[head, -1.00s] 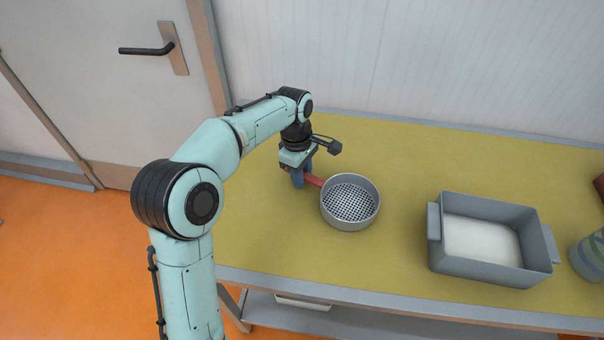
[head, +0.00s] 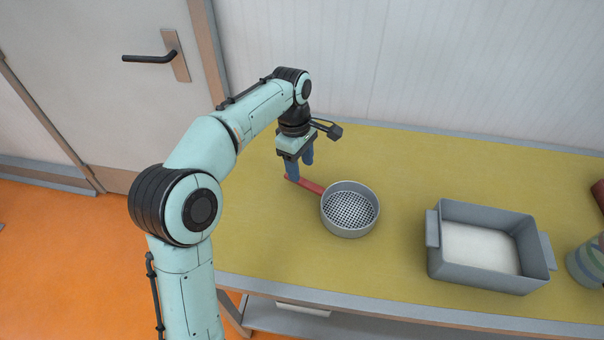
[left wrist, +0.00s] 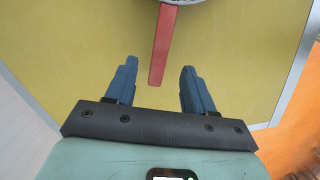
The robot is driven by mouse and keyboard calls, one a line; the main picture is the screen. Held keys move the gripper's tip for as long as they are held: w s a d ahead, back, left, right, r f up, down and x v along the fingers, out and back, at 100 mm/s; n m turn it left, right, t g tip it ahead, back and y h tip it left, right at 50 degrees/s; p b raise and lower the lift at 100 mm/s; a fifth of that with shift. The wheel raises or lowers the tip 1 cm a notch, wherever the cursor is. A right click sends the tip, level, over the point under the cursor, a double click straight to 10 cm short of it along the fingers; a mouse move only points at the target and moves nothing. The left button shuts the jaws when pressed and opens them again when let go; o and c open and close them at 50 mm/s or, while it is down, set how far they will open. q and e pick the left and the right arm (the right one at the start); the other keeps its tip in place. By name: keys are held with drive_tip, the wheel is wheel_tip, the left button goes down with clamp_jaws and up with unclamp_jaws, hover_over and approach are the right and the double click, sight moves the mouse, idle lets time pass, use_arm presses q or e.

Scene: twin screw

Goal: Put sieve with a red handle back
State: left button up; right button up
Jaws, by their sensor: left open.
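The round grey sieve (head: 350,222) lies on the yellow table top, its perforated bottom showing. Its red handle (head: 305,185) points to the upper left. My left gripper (head: 300,168) is open and empty above the end of the handle. In the left wrist view the red handle (left wrist: 163,45) shows ahead and between the two blue fingers of my left gripper (left wrist: 157,80), with a gap on both sides. Only a bit of the sieve's rim shows at the top edge there. My right gripper is not in view.
A grey rectangular tray (head: 433,262) with white contents stands on the table (head: 400,170) to the right of the sieve. A striped round container (head: 588,262) stands at the right edge, with a dark red thing (head: 599,192) behind it. The table behind the sieve is clear.

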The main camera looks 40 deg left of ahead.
use_arm(q)
drive_tip(key=r, duration=0.3)
drive_tip(key=r+p, duration=0.1)
drive_tip(key=r, duration=0.1)
drive_tip(key=shift+a+r, duration=0.25)
drive_tip(key=shift+s, duration=0.1)
